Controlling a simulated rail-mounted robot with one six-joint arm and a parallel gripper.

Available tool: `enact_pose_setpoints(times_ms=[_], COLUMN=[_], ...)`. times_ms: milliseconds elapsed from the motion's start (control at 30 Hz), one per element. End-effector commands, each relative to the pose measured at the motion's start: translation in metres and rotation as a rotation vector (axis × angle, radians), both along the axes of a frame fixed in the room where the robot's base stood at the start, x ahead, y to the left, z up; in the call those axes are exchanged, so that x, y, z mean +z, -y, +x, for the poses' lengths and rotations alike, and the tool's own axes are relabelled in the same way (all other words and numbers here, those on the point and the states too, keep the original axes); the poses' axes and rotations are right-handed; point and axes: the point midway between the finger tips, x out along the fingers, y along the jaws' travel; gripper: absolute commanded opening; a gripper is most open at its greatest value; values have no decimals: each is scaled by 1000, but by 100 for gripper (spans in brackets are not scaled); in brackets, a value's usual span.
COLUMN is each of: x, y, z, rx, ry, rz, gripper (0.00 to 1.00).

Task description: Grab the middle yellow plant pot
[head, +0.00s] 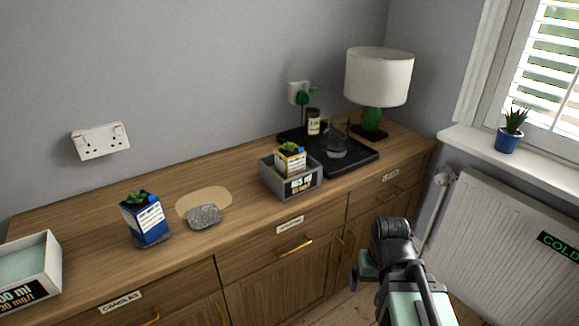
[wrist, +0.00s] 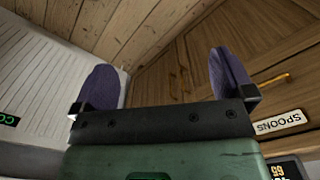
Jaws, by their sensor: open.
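The yellow plant pot (head: 291,161), with a white label, a blue part and a small green plant, stands inside a grey open box (head: 305,187) on the wooden sideboard. The box walls hide its lower part. It is the only yellow pot I see, between a blue pot on the left and one on the windowsill. My gripper (wrist: 165,82) is open, with two purple fingers apart and nothing between them. In the head view it is low in front of the sideboard, right of and below the yellow pot, mostly hidden behind my arm. The wrist view does not show the pot.
A blue pot (head: 146,218), a grey stone-like piece (head: 204,216) and a white box (head: 48,265) are left on the sideboard. A black tray (head: 361,160) with glassware and a lamp (head: 378,77) stand right. A radiator (head: 500,225) is below the windowsill pot (head: 508,141).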

Motion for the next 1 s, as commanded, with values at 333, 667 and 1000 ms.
enact_pose_setpoints(times_ms=[333,667,1000], x=[32,168,185], y=[-21,-178,-172], z=[18,236,260], rx=[38,487,566], ry=[5,1008,1225], rz=[31,555,416], gripper=[100,100,100])
